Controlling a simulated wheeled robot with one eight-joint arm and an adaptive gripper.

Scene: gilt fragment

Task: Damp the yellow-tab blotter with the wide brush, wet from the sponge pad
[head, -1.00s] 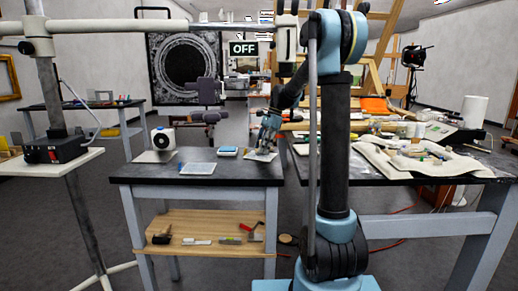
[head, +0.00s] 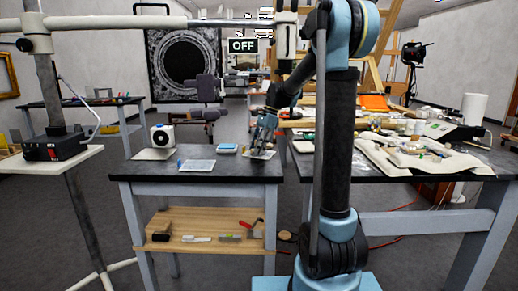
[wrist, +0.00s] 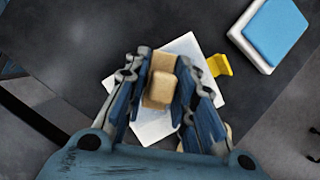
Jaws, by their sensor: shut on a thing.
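My gripper (wrist: 160,95) is shut on the wide brush (wrist: 161,88), whose tan wooden block shows between the fingers in the wrist view. The brush is over the white blotter (wrist: 184,46), which has a yellow tab (wrist: 219,65) at its right edge. The brush's bristles are hidden below the block, and I cannot tell whether they touch the blotter. The blue sponge pad (wrist: 276,32) lies in a white tray to the upper right, apart from the brush. In the head view my gripper (head: 262,148) is low over the table's right part, left of it the sponge pad (head: 227,149).
Another pale sheet (head: 198,166) with a blue tab lies on the dark tabletop (head: 140,172). A white device with a round dark front (head: 162,137) stands at the back left. Several tools lie on the wooden shelf (head: 190,222) below. A cluttered table (head: 440,170) stands at right.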

